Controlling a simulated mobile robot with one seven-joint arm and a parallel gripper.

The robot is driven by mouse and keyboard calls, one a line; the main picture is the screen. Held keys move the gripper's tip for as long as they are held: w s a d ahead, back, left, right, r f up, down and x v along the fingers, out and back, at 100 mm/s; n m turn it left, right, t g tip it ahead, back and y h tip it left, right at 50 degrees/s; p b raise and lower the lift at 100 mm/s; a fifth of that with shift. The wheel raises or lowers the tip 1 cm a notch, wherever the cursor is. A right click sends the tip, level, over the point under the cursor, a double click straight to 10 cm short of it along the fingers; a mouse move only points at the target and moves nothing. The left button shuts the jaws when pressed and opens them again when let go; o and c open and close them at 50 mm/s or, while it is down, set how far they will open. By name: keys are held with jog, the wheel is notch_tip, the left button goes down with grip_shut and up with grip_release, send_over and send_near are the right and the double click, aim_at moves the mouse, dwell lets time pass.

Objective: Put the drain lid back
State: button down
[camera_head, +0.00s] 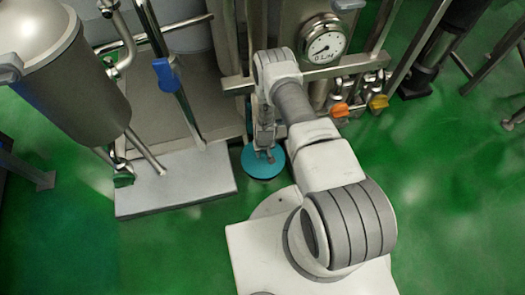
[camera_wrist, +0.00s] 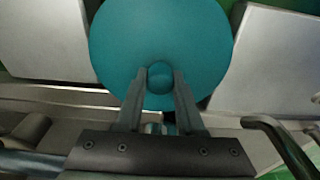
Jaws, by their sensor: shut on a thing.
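The drain lid is a round teal disc (camera_head: 262,163) with a small round knob in its middle. In the head view it is held low in front of the metal machinery, just right of a light grey slab. In the wrist view the lid (camera_wrist: 160,35) fills the top middle. My gripper (camera_wrist: 160,80) is shut on the lid's knob, one finger on each side; it also shows in the head view (camera_head: 264,152). The drain opening is not visible in either view. I cannot tell whether the lid touches the floor.
A light grey slab (camera_head: 175,183) lies left of the lid. A steel tank (camera_head: 62,75) stands at the upper left. A pressure gauge (camera_head: 324,42) and pipes with orange (camera_head: 340,109) and yellow (camera_head: 378,102) handles are behind my arm.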

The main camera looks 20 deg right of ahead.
jog(key=shift+f, duration=0.5)
jog(key=shift+w, duration=0.1)
jog(key=shift+f, duration=0.55)
jog(key=c, duration=0.5)
grip_release()
